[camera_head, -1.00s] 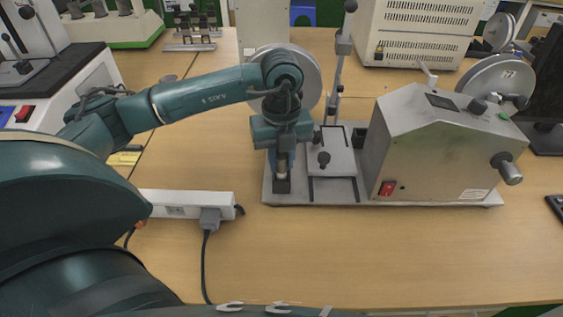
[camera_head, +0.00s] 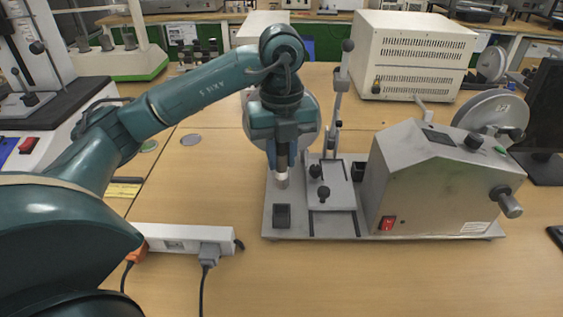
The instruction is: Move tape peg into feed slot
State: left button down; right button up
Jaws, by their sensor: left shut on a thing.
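My left gripper (camera_head: 282,160) points down over the left part of the machine's grey base plate (camera_head: 335,233). It is shut on a short, pale cylindrical piece, the tape peg (camera_head: 282,181), held upright above the plate. A black square holder (camera_head: 282,216) stands on the plate in front of the peg, apart from it. A second black square block (camera_head: 358,171) stands further right, beside the grey machine housing (camera_head: 425,185). I cannot tell which is the feed slot. My right gripper is not in view.
A small platform with black knobs (camera_head: 331,195) and an upright lever post (camera_head: 334,110) stand close to the right of the gripper. A round disc (camera_head: 308,120) is behind it. A white power strip (camera_head: 180,239) lies at front left.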

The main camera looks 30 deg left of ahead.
aim_at(282, 177)
pick_arm(q)
jog(key=shift+f, duration=0.1)
jog(key=shift+f+b, duration=2.1)
jog(key=shift+f, duration=0.65)
